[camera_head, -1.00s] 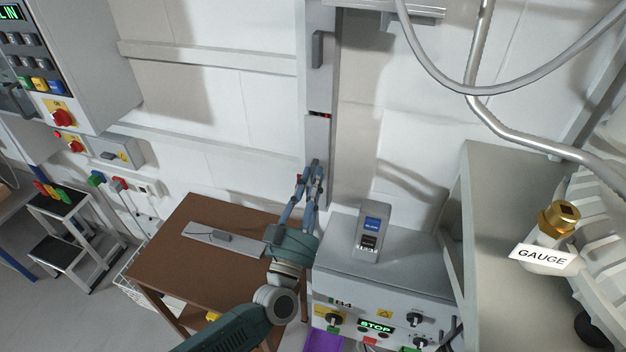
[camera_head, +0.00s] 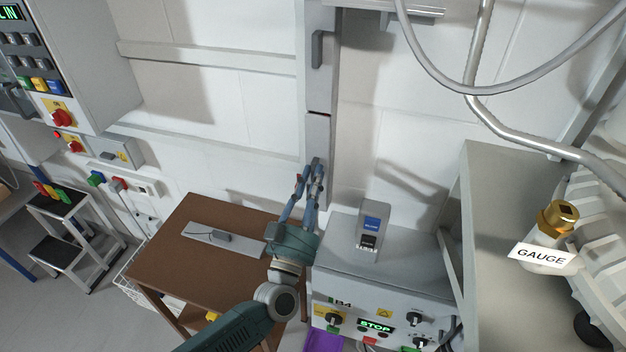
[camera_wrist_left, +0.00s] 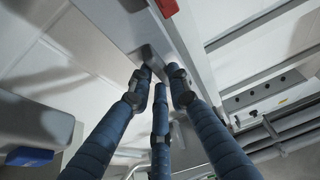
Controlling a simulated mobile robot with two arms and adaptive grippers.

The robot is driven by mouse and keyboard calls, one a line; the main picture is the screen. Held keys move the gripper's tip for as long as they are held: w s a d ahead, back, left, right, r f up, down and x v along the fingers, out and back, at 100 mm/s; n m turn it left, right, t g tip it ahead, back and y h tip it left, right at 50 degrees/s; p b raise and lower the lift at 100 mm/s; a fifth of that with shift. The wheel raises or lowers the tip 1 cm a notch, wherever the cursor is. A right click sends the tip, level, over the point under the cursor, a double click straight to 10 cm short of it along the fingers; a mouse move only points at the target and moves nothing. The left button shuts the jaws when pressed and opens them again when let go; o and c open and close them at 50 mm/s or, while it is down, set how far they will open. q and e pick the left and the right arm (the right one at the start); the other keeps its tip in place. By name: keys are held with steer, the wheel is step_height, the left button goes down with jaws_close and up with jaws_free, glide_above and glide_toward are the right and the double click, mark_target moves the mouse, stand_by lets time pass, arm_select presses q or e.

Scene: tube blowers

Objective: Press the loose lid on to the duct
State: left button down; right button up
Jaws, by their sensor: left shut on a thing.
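A grey vertical duct (camera_head: 334,95) runs down the white wall. Its upper lid (camera_head: 313,80) has a dark grey handle (camera_head: 317,50). A lower lid (camera_head: 317,132) lies along the duct face just below it, with only a thin dark line between the two. My left gripper (camera_head: 315,168) is at this lower lid, its blue fingers shut on the lid's handle. In the left wrist view the fingers close around a grey handle (camera_wrist_left: 150,56) on the panel. The fingers hide most of the handle. The right gripper is not in view.
Another flat grey panel with a handle (camera_head: 200,236) lies on the brown table (camera_head: 175,265). A grey cabinet (camera_head: 330,255) with a small blue-labelled device (camera_head: 369,232) stands right of my arm. A shelf unit (camera_head: 500,200) stands farther right. A red part (camera_wrist_left: 167,8) shows in the wrist view.

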arm_select(q)
steer(key=shift+w+d, duration=0.15)
steer(key=shift+w, duration=0.25)
stand_by(0.3)
steer(key=c, duration=1.6)
jaws_free()
steer(key=shift+o, duration=0.2)
steer(key=v, duration=1.2)
